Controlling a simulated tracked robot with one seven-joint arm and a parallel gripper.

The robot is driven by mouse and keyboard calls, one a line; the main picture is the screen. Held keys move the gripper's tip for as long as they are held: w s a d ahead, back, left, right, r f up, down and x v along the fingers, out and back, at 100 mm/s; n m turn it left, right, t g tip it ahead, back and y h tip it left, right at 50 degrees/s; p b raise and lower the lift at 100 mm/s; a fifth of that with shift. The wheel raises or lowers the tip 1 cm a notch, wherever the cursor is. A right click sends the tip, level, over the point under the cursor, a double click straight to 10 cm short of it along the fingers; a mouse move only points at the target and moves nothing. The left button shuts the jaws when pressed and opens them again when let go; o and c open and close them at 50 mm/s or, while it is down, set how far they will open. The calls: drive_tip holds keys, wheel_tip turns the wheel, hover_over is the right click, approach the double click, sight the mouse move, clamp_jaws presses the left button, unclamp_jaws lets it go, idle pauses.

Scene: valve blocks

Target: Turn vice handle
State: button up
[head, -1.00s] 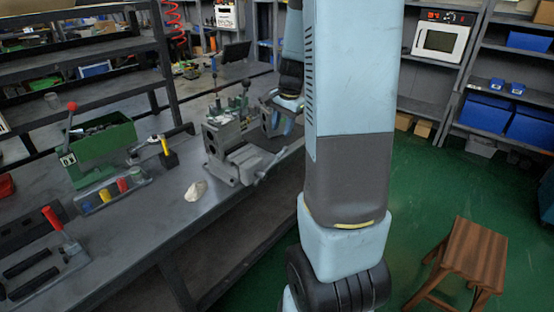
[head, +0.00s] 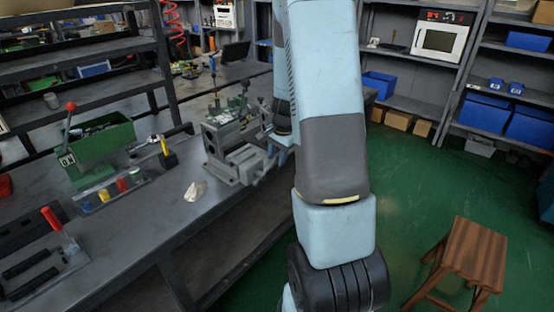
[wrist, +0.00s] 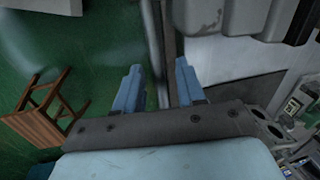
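The grey metal vice (head: 235,155) stands on the bench near its right edge in the head view. Its handle is not clearly distinguishable there; its front end is close to my gripper (head: 275,148). A grey metal body, seemingly part of the vice (wrist: 265,18), fills the top right of the wrist view. My gripper (wrist: 158,72) shows two blue fingers apart in the wrist view, with nothing clearly held between them. In the head view it is at the vice's right side, partly hidden by my arm. I cannot tell whether it touches the vice.
The bench (head: 140,228) carries a green box (head: 95,155) with a red-knobbed lever, a pale lump (head: 195,191) beside the vice, and a red-handled fixture (head: 60,240). A wooden stool (head: 470,260) stands on the green floor at right. Shelves line the back.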

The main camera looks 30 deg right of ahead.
drive_tip(key=shift+w+f, duration=0.1)
drive_tip(key=shift+f, duration=0.7)
clamp_jaws()
drive_tip(key=shift+a, duration=0.1)
drive_tip(key=shift+d, duration=0.25)
drive_tip(key=shift+w+a, duration=0.1)
drive_tip(key=shift+a, duration=0.1)
